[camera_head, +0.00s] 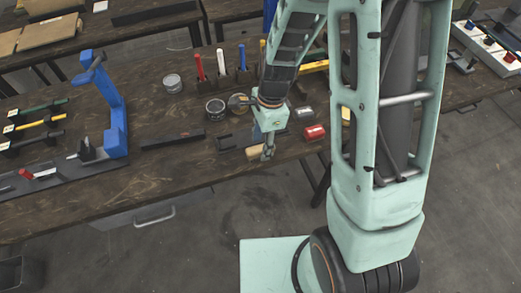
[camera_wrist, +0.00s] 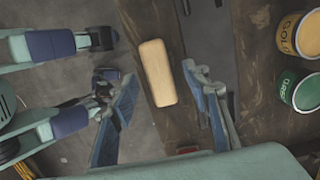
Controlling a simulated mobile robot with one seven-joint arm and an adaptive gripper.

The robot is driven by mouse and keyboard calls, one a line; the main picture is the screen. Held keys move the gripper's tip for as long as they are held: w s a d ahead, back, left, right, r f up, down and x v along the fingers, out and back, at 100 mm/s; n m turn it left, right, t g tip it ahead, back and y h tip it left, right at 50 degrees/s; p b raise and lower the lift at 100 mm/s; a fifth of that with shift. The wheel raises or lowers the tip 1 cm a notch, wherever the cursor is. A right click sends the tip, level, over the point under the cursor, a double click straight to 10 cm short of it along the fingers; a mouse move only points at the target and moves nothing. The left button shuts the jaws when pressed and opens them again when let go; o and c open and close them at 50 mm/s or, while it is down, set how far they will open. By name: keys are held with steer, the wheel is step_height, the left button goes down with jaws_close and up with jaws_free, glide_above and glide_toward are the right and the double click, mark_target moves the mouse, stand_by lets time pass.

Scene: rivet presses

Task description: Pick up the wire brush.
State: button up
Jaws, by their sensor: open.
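The wire brush shows as a tan, rounded wooden block (camera_wrist: 158,72) in the wrist view, lying near the table's front edge. Its bristles are hidden. The head view shows it as a small tan piece (camera_head: 253,151) below my arm's end. My gripper (camera_wrist: 160,80) is open, with one blue-grey finger on each side of the block in the wrist view.
The wooden table (camera_head: 160,165) also holds a gold-labelled can (camera_wrist: 290,35) and a green-labelled can (camera_wrist: 300,92) right of the brush in the wrist view. A red box (camera_head: 315,132) lies right of my gripper. A blue press (camera_head: 112,105) stands left. Floor lies beyond the front edge.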

mark_target(261, 148)
steer(key=shift+s+a+f, duration=0.1)
steer(key=shift+a+f, duration=0.1)
steer(key=shift+f, duration=1.05)
steer(key=shift+f, duration=0.25)
jaws_close()
